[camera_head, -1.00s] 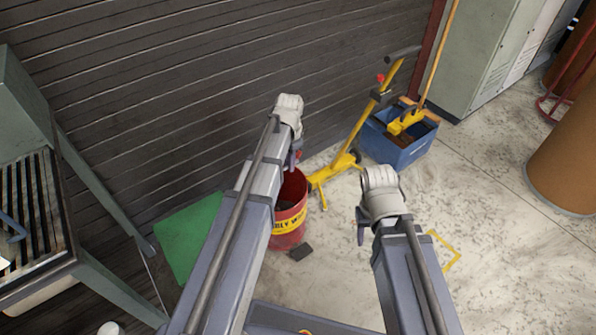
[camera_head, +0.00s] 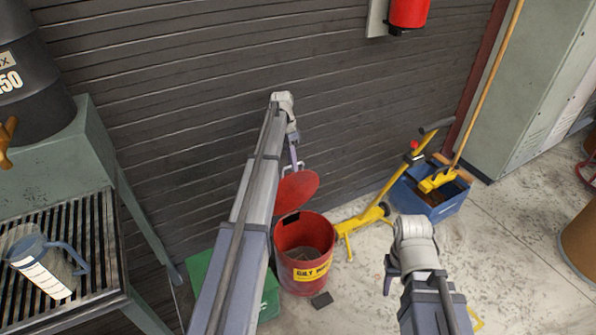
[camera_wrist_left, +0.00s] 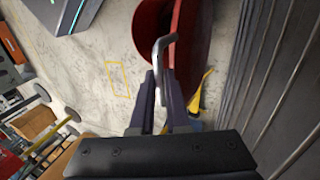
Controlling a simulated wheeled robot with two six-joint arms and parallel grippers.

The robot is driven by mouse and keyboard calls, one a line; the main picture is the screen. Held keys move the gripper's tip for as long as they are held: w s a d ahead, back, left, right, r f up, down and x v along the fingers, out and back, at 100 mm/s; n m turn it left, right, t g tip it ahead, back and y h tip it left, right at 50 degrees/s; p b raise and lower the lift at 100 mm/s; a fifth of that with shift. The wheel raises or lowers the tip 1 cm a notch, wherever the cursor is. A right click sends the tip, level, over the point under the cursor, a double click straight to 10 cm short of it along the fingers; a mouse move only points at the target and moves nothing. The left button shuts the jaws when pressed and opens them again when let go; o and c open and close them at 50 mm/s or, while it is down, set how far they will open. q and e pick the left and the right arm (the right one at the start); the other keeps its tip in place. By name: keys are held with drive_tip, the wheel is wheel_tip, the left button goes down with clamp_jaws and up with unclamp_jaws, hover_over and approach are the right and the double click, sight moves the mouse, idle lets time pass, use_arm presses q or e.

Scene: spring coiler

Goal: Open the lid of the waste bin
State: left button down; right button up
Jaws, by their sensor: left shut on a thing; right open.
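The red waste bin (camera_head: 306,268) with a yellow label stands on the floor near the slatted wall. Its round red lid (camera_head: 298,190) is raised and tilted up at the wall side, and the bin's open mouth shows. My left gripper (camera_head: 293,155) is shut on the lid's metal handle. The left wrist view shows the grey handle (camera_wrist_left: 159,52) between the fingers (camera_wrist_left: 158,95), with the red lid (camera_wrist_left: 185,45) beyond. My right gripper (camera_head: 387,284) is open and empty, to the right of the bin and apart from it.
A dark pedal (camera_head: 321,299) sits at the bin's front. A green box (camera_head: 268,297) stands left of the bin. A yellow jack (camera_head: 374,214) and a blue crate (camera_head: 424,205) with a broom are to the right. A rack with a jug (camera_head: 45,265) stands at left.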

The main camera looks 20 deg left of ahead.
use_arm(q)
drive_tip(key=shift+w+a, duration=0.3)
drive_tip(key=shift+a, duration=0.15)
drive_tip(key=c, duration=0.9)
unclamp_jaws()
drive_tip(key=shift+d, duration=0.1)
drive_tip(key=p+v, duration=0.7)
drive_tip(key=shift+a+r, duration=0.25)
drive_tip(key=shift+r, duration=0.1)
drive_tip(key=shift+w, duration=0.15)
